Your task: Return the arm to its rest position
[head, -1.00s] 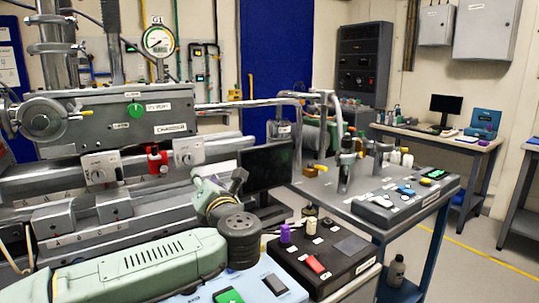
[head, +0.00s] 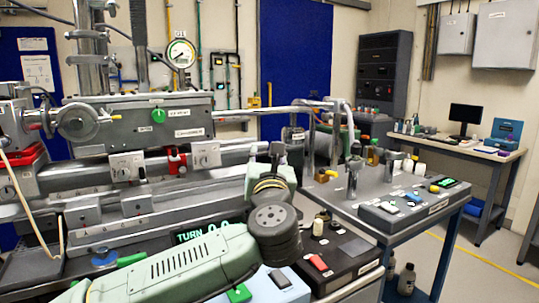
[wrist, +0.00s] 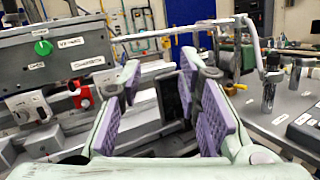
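My gripper (wrist: 162,88) shows in the wrist view with its purple-padded fingers spread apart and nothing between them. It points towards the beamline bench and the blue door behind. In the head view my pale green arm reaches in from the bottom, bends at a dark ribbed joint and rises to the wrist. The gripper fingers are hidden there or cannot be made out.
The grey beamline apparatus (head: 140,125) with a green knob (head: 158,115) stands at left. A black control box (head: 340,262) lies close beside my arm. A grey cart (head: 345,190) stands to the right. Yellow-lined floor (head: 450,265) is open at far right.

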